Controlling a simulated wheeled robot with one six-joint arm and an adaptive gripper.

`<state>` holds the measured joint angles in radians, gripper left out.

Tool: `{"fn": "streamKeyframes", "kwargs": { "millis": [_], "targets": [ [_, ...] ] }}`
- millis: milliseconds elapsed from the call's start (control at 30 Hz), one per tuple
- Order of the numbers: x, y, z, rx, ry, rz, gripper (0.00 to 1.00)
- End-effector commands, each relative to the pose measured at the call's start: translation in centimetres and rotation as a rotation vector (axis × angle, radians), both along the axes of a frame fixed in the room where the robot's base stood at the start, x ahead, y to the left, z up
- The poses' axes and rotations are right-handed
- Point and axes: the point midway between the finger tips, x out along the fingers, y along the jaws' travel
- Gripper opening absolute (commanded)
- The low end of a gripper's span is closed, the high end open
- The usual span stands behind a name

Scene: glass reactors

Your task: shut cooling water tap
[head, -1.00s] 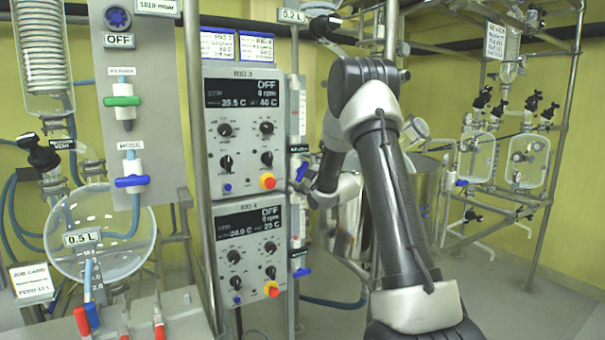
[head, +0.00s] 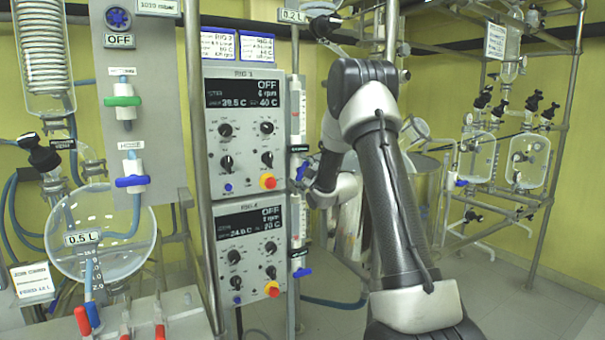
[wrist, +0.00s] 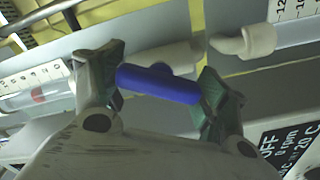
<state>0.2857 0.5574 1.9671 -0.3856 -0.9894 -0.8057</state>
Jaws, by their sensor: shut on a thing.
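A tap with a blue handle (wrist: 158,84) shows in the wrist view on a pale pipe body. My gripper (wrist: 162,80) has one finger pad at each end of the blue handle and is shut on it. The handle lies across between the pads. In the head view the same blue handle (head: 301,171) shows in part on the narrow upright panel right of the control boxes. My gripper (head: 308,182) reaches it from the right and covers part of it. The label near it is too small to read.
A second blue tap (head: 302,272) sits lower on the same panel. Two control boxes, upper (head: 245,130) and lower (head: 250,250), stand just left. Another blue tap (head: 132,181) and a green tap (head: 123,101) are on the grey panel at left. A metal vessel (head: 425,190) stands behind my arm.

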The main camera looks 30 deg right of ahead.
Motion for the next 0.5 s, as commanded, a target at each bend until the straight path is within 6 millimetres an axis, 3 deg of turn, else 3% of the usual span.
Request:
{"fn": "streamKeyframes", "kwargs": {
  "millis": [500],
  "targets": [
    [0.0,0.02,-0.07,0.412,0.015,0.001,0.51]
  ]
}}
